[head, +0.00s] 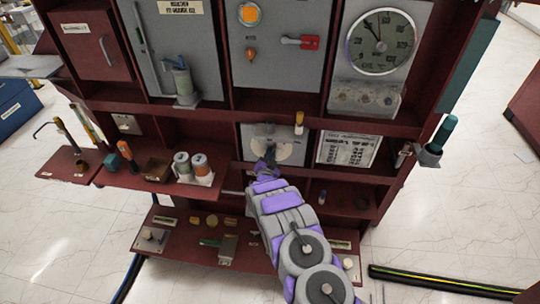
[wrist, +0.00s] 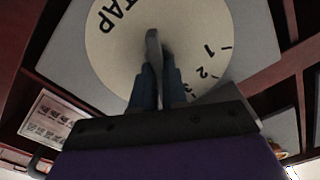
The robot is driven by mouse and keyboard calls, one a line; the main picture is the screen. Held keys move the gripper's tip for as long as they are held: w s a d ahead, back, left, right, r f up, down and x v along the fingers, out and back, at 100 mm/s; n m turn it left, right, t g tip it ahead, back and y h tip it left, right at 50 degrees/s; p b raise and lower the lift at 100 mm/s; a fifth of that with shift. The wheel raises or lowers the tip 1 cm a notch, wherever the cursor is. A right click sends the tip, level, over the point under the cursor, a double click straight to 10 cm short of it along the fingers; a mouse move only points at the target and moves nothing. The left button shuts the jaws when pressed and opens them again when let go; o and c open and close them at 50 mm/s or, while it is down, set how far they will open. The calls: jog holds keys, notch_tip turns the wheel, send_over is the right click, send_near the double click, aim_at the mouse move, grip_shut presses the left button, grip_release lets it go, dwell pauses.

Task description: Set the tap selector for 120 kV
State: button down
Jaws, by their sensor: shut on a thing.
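The tap selector is a pale round dial (head: 290,150) on a grey plate in the middle bay of the red cabinet. In the wrist view the dial (wrist: 112,55) shows the word TAP at upper left and the numbers 1, 2 and 3 down its right side. A grey handle (wrist: 153,48) stands at its centre. My gripper (wrist: 159,78) is shut on this handle, with a dark finger on each side. In the head view my gripper (head: 268,158) covers the handle and part of the dial. The handle's pointing end and any further numbers are hidden.
A printed tap chart (head: 347,150) is right of the dial; its text is too small to read. A round gauge (head: 382,42) and a red handle (head: 302,42) are above. A shelf with cans (head: 201,165) is at left, and a lower ledge (head: 185,240) holds small parts.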

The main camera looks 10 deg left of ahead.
jog(key=c, duration=1.4)
grip_release()
jog(key=shift+a+f, duration=0.1)
jog(key=shift+f, duration=0.2)
jog(key=shift+c, duration=0.2)
jog(key=shift+o, duration=1.4)
jog(key=shift+r, duration=0.2)
jog(key=s+p, duration=0.3)
jog(key=s, duration=1.4)
jog(key=shift+s+a, duration=0.15)
jog(key=shift+a, duration=0.15)
